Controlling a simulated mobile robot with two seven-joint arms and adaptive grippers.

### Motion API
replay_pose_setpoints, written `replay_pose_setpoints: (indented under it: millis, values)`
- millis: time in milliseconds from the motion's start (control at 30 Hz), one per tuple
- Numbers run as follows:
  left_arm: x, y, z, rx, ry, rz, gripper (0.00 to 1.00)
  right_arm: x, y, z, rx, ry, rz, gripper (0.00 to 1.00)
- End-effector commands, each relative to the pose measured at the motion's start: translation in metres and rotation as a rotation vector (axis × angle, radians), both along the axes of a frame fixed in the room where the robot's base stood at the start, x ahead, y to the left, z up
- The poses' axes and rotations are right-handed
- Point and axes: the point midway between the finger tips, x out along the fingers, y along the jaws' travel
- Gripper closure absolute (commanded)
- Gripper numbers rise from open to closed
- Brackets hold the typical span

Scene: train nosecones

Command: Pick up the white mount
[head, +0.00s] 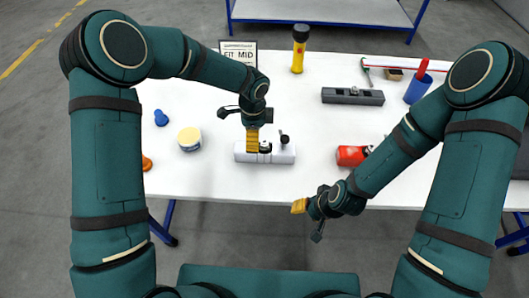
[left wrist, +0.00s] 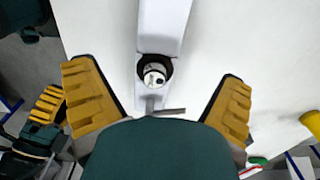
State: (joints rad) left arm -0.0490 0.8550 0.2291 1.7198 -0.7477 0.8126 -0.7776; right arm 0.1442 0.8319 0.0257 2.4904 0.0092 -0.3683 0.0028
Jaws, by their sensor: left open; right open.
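The white mount (head: 276,155) is a long white block lying on the white table near its front edge, with dark round parts on top. In the left wrist view the white mount (left wrist: 164,25) runs up from between the fingers and shows a dark round socket with a metal piece in it. My left gripper (head: 253,141) is open above the mount's left part and hides some of it. In the left wrist view its yellow fingers (left wrist: 156,75) stand apart on either side of the mount, with gaps on both sides. My right gripper (head: 300,206) is open and empty, in front of the table edge.
A round tin (head: 190,139) and a blue piece (head: 161,118) stand left of the mount. A red can (head: 351,156) lies to the right. A dark grey block (head: 352,97), yellow flashlight (head: 298,50), blue cup (head: 417,90) and sign (head: 238,49) are farther back.

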Motion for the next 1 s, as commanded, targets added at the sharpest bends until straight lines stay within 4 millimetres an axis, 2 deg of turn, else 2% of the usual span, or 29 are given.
replay_pose_setpoints:
  millis: [100, 400, 700, 1000]
  values:
    - [-0.001, -0.001, -0.022, -0.001, 0.003, -0.001, 0.04, 0.0, 0.0, -0.001, 0.0, 0.0, 0.0, 0.53]
    - [-0.001, 0.0, -0.044, -0.001, 0.001, 0.002, 0.04, 0.0, 0.0, -0.001, 0.0, 0.0, 0.0, 0.53]
    - [-0.002, -0.001, -0.085, -0.002, 0.002, 0.002, 0.04, 0.0, 0.0, 0.0, 0.0, 0.0, 0.0, 0.53]
    - [-0.002, -0.001, -0.091, -0.002, -0.001, 0.003, 0.04, 0.0, 0.0, 0.0, 0.0, 0.0, 0.0, 0.53]
